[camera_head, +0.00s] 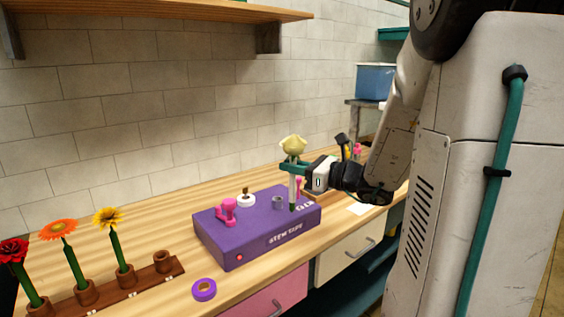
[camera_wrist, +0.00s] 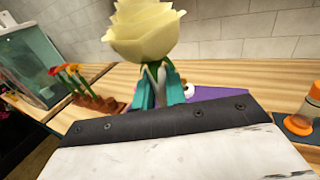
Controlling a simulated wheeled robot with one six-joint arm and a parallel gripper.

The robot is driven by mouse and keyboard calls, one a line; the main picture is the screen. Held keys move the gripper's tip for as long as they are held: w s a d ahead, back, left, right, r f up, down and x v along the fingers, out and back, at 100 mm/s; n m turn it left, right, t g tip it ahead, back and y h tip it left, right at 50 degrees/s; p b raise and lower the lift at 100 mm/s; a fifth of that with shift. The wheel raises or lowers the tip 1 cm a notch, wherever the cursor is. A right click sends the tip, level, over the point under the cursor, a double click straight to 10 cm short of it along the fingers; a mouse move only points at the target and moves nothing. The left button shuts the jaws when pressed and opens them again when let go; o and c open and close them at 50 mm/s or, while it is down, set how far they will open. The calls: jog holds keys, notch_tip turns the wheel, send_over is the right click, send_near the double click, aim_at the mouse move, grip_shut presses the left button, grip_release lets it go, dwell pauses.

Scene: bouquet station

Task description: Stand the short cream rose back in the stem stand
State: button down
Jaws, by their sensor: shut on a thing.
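The cream rose (camera_head: 293,146) is upright in my gripper (camera_head: 294,168), whose teal fingers are shut on its stem just below the bloom. The stem hangs down over the purple box, pale with a dark lower end; I cannot tell whether its tip touches the box. In the wrist view the bloom (camera_wrist: 146,32) fills the top, above the teal fingertips (camera_wrist: 158,88). The wooden stem stand (camera_head: 120,284) is at the far left, with a red, an orange and a yellow flower in its cups. Its rightmost cup (camera_head: 162,261) is empty. The stand also shows in the wrist view (camera_wrist: 97,103).
The purple stem tape box (camera_head: 240,247) with pink and white fittings sits mid-bench. A purple tape roll (camera_head: 204,289) lies between it and the stand. A blue bin (camera_head: 375,82) stands at the back right. A shelf (camera_head: 150,14) hangs above. Bench behind the stand is clear.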

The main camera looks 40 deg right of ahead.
jog(key=s+a+r, duration=0.1)
jog(key=s+r, duration=0.5)
jog(key=r, duration=0.1)
jog(key=shift+a+r, duration=0.2)
jog(key=shift+r, duration=0.1)
dwell(0.4)
